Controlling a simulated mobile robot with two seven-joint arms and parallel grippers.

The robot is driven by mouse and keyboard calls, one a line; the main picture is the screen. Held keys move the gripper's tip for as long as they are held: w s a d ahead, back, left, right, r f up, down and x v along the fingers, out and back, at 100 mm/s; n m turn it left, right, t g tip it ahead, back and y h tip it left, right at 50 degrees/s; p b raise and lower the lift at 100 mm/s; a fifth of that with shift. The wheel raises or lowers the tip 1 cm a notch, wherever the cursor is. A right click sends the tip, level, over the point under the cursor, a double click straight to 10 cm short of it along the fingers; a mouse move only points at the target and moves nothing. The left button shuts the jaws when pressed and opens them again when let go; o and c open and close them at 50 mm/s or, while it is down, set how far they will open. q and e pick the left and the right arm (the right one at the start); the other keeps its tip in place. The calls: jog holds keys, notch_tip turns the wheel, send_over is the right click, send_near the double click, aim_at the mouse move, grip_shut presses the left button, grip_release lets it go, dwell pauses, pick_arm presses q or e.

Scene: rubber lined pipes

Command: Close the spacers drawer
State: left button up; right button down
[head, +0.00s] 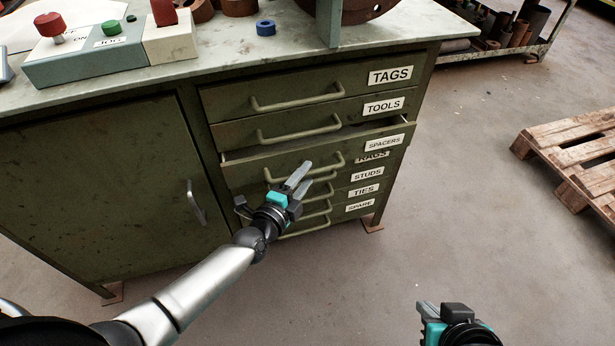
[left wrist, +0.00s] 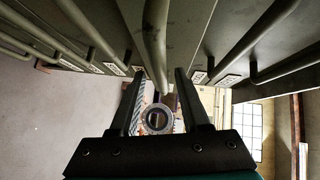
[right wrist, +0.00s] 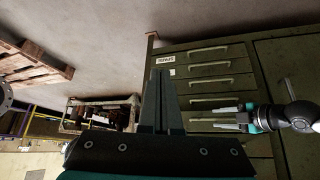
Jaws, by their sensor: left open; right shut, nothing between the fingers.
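The spacers drawer (head: 350,149) is the third from the top in the green cabinet. It stands slightly open, its front forward of the others, with a dark gap above it. Its pale bar handle (head: 278,177) is partly hidden by my left gripper. My left gripper (head: 320,170) is open, in front of this handle. In the left wrist view, a handle bar (left wrist: 154,40) lies in line with the gap between the open fingers (left wrist: 180,75); contact cannot be told. My right gripper (head: 427,306) is shut and empty, low above the floor to the right of the cabinet.
The tags (head: 310,83), tools (head: 330,115) and lower drawers look shut. The cabinet door (head: 110,180) with its own handle is at left. The worktop holds a button box (head: 110,55) and a blue ring (head: 265,27). A pallet (head: 575,150) lies at right; floor between is clear.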

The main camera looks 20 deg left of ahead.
pick_arm(q)
jog(key=shift+b+x, duration=0.35)
jog(key=shift+x, duration=0.45)
pick_arm(e)
jog(key=shift+w+a+f+t+y, duration=0.15)
jog(key=shift+w+a+t+y, duration=0.35)
jog(key=shift+w+a+t, duration=0.4)
jog(key=shift+s+a, duration=0.1)
pick_arm(q)
jog(key=shift+r, duration=0.1)
jog(key=shift+c, duration=0.3)
grip_shut()
